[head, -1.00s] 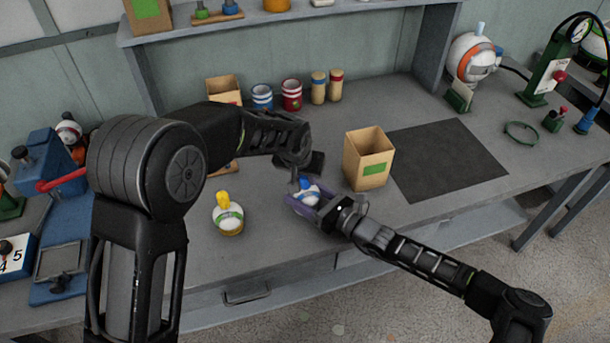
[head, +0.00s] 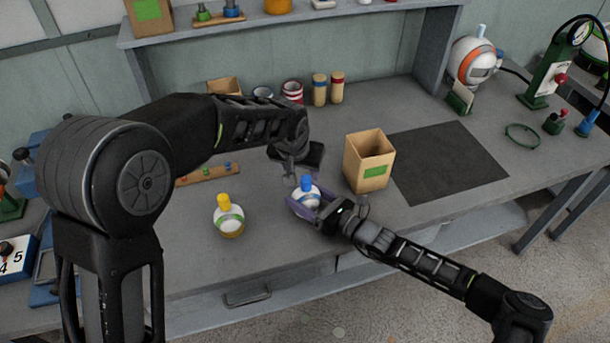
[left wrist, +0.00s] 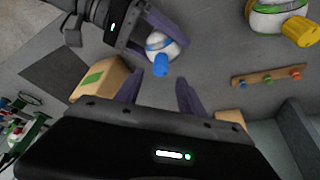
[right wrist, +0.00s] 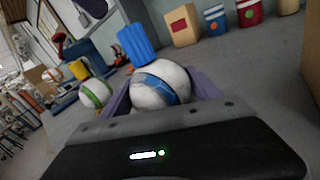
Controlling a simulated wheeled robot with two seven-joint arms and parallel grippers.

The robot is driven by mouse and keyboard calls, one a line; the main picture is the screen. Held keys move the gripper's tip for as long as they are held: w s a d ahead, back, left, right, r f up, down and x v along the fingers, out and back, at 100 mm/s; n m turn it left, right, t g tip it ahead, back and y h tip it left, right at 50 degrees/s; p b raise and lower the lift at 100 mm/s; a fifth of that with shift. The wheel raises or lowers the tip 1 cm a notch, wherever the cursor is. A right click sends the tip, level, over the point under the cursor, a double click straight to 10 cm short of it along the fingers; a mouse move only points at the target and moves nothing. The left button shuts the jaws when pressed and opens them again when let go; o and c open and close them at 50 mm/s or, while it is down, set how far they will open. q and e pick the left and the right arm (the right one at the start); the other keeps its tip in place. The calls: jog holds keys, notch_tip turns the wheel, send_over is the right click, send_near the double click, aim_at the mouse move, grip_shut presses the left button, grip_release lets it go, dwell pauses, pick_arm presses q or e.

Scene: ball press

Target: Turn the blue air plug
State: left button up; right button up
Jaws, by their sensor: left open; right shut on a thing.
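The blue air plug (head: 306,183) sits on top of a white ball with a blue band (head: 309,199). In the right wrist view the plug (right wrist: 138,46) stands up from the ball (right wrist: 160,84), between the purple fingers. My right gripper (head: 306,208) is shut on the ball from the front right. My left gripper (head: 294,182) is open and empty, just behind and left of the plug. In the left wrist view the plug (left wrist: 160,65) lies ahead of the two open fingers (left wrist: 158,95), apart from them.
A yellow-plugged ball (head: 229,222) stands to the left. A cardboard box with a green label (head: 369,160) stands close on the right, beside a dark mat (head: 446,160). A wooden strip with coloured pegs (head: 208,175) lies behind left. Bare table lies in front.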

pick_arm(q)
jog(key=v, duration=0.6)
pick_arm(e)
jog(key=o, duration=1.5)
jog(key=shift+o, duration=0.2)
jog(key=v, duration=1.2)
jog(key=shift+s, duration=0.1)
